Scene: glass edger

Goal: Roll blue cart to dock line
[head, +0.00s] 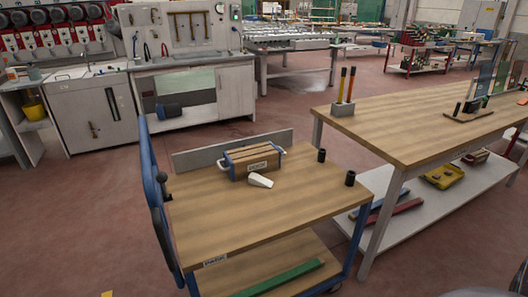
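The blue cart (225,222) stands in the near middle, with a wooden top, blue frame and lower shelf. Its blue upright handle (149,165) is at the left end, with dark fittings on it. A green bar (280,278) lies on the lower shelf. A small yellow patch (107,294) shows on the floor at the bottom edge; I cannot tell whether it is part of the dock line. Neither gripper is visible.
A wooden workbench (400,115) stands close at the right, its lower shelf (400,225) holding bars and a yellow tray. A sink counter (95,110) and tool-board bench (190,85) stand behind at left. Red floor (80,220) is open left of the cart.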

